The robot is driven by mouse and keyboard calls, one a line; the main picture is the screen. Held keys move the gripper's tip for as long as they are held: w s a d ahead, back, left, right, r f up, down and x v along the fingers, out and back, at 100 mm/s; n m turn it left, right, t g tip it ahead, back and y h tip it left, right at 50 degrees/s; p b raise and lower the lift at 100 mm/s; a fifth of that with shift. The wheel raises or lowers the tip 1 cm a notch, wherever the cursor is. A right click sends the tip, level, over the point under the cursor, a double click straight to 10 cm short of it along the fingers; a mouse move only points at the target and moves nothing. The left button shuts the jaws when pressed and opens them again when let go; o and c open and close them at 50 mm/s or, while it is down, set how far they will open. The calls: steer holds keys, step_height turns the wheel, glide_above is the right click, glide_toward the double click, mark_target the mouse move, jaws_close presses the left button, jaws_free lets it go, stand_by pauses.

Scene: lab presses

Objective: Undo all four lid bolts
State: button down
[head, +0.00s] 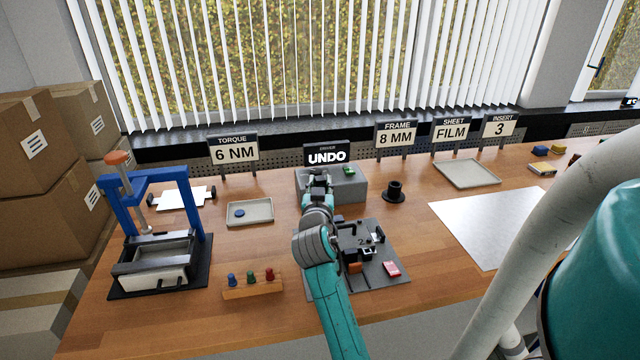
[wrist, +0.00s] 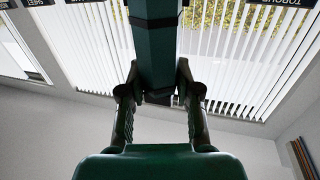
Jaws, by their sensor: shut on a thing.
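My gripper (head: 318,180) is at the front of the grey block (head: 348,188) under the black UNDO sign (head: 327,156). In the wrist view my gripper (wrist: 158,92) has its two fingers on either side of a dark teal bar-shaped tool (wrist: 156,45) and is shut on it. The tool runs out past the fingertips. My arm hides part of the grey block and the left part of a dark plate (head: 385,272) with black fixtures (head: 357,240). I cannot make out the lid bolts in either view.
A blue press (head: 152,178) stands at the left. A tray (head: 262,220) with a blue disc, a wooden rack (head: 252,290) with coloured pegs and a black round part (head: 394,192) surround the arm. A pale sheet (head: 485,228) lies right. Bare wood shows at front left.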

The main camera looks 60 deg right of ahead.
steer(key=shift+f, duration=0.6)
stand_by(1.1)
steer(key=shift+r, duration=0.25)
stand_by(0.5)
steer(key=shift+r, duration=1.75)
